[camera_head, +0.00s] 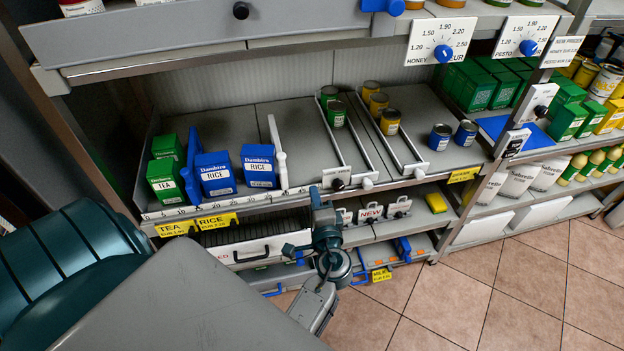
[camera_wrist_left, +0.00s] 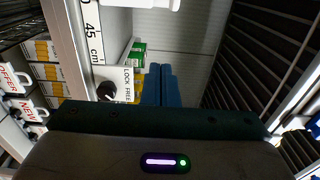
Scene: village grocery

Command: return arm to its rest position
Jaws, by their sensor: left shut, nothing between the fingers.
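My left arm reaches in from the bottom of the head view. Its gripper (camera_head: 316,200) is in front of the lower edge of the middle shelf, near the lock knob and right of the rice boxes. In the left wrist view its two blue fingers (camera_wrist_left: 161,86) lie side by side, shut, with nothing between them. The fingers look small and partly dark in the head view, so whether they touch the shelf edge is hard to tell. My right gripper is not in view.
The middle shelf (camera_head: 262,118) holds green tea boxes (camera_head: 164,184), blue rice boxes (camera_head: 215,174) and several cans. The scale edge (camera_wrist_left: 92,40) and lock knob (camera_wrist_left: 107,91) are close in the wrist view. Tiled floor (camera_head: 480,290) is clear.

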